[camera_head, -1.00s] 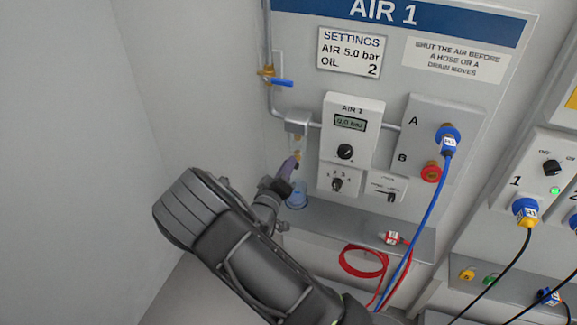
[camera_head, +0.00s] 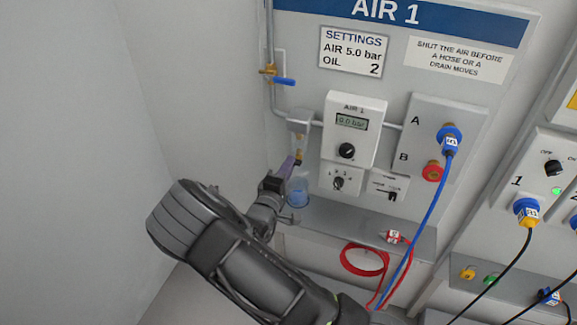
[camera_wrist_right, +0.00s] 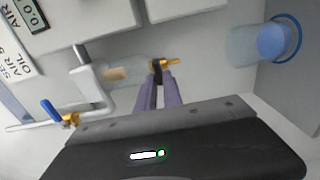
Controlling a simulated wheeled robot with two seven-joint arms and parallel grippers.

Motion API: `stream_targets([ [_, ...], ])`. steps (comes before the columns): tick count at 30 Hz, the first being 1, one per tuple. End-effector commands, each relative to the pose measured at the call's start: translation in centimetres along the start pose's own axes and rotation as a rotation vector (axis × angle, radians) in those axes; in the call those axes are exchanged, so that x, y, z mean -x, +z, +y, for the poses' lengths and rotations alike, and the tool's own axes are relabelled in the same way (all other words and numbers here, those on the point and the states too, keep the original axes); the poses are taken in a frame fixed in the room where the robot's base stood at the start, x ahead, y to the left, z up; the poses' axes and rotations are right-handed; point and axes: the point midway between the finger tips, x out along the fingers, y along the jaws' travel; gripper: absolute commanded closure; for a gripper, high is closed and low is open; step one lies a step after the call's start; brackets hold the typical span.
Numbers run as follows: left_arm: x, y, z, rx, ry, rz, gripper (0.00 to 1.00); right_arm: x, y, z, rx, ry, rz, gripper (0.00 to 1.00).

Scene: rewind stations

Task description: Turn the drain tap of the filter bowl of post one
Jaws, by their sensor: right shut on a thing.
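The clear filter bowl (camera_head: 300,140) hangs under its grey head on the AIR 1 panel, partly hidden. It also shows in the right wrist view (camera_wrist_right: 122,73), with the brass drain tap (camera_wrist_right: 170,63) at its end. My right gripper (camera_head: 294,160) comes from the lower left, its purple fingers at the tap below the bowl. In the right wrist view the fingers (camera_wrist_right: 157,76) are shut on the dark part of the tap, hiding some of it. My left gripper is not in view.
A blue-tinted cup (camera_head: 298,192) stands below the tap, close to my right gripper. The blue-handled air valve (camera_head: 284,82) lies crosswise to its pipe. The gauge (camera_head: 351,123) appears to read 0.0 bar.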

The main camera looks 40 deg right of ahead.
Motion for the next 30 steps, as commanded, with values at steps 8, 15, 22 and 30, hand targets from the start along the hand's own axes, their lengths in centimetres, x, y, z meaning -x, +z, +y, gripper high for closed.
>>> stream_targets([
  [8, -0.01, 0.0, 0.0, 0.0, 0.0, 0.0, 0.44, 0.05, -0.01, -0.14, 0.015, -0.003, 0.0, 1.0],
  [15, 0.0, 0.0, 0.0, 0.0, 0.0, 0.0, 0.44, 0.05, 0.0, -0.14, 0.014, -0.002, 0.001, 0.83],
  [22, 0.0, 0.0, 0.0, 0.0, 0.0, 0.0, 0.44, 0.02, 0.01, -0.07, 0.013, -0.001, 0.0, 0.67],
  [30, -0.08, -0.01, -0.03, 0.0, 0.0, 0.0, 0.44, 0.26, -0.01, -0.09, 0.012, -0.001, 0.0, 0.67],
])
